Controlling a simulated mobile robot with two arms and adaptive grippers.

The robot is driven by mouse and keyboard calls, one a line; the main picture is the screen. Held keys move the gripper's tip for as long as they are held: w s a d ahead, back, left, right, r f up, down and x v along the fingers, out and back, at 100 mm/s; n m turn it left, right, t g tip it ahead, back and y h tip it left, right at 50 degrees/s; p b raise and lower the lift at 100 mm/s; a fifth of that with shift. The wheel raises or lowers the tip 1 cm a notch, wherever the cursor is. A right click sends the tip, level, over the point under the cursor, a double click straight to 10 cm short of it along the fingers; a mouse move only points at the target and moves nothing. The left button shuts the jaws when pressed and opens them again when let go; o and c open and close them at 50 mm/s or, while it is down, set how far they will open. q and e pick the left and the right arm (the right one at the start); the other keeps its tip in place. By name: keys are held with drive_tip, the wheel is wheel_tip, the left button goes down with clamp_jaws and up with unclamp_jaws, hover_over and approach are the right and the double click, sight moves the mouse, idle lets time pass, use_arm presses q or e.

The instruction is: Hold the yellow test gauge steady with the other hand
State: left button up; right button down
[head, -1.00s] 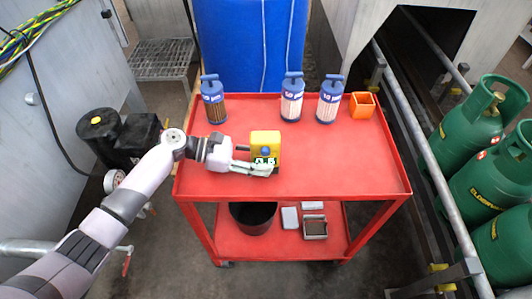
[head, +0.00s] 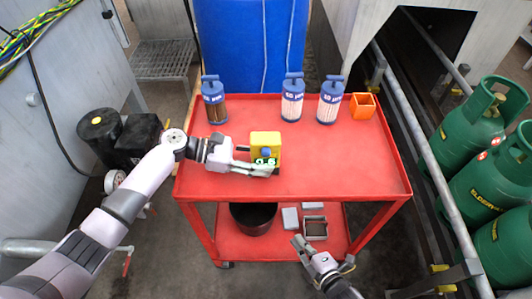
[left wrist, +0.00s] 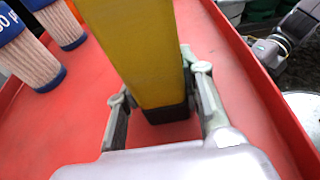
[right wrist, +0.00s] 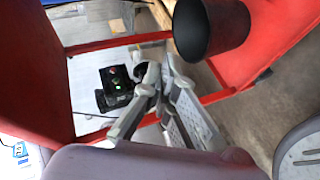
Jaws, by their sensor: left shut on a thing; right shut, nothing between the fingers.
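The yellow test gauge (head: 265,140) stands on the red cart top, left of its middle, with a blue knob and a green display on its front. My left gripper (head: 262,168) is shut on the gauge low down; in the left wrist view its fingers (left wrist: 160,110) flank the yellow body (left wrist: 135,50) near its dark base. My right gripper (head: 300,245) is in front of the cart, below the top's height and apart from the gauge. Its fingers are together and empty in the right wrist view (right wrist: 150,80).
The red cart (head: 340,175) carries three blue-capped cylinders (head: 292,100) and an orange open box (head: 363,105) along its back edge. The lower shelf holds a black bucket (head: 253,218) and small trays (head: 314,228). Green gas bottles (head: 475,165) stand behind a rail at right.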

sight(266, 152)
drive_tip(key=s+a+r+n+y, duration=0.1)
drive_tip(key=a+r+n+y, duration=0.2)
drive_tip(key=r, duration=0.6)
drive_tip(key=s+a+r+n+t+y, duration=0.1)
drive_tip(key=a+r+n+y, duration=0.2)
drive_tip(key=r+n, duration=0.3)
drive_tip(key=s+a+r+n+t+y, duration=0.1)
drive_tip(key=a+r+n, duration=0.3)
drive_tip(key=r, duration=0.9)
drive_tip(key=shift+r+y, duration=0.15)
drive_tip(key=shift+y, duration=0.75)
drive_tip(key=w, duration=0.9)
drive_tip(key=shift+w+a+t, duration=0.1)
drive_tip(key=shift+t, duration=0.2)
drive_tip(key=shift+w, duration=0.3)
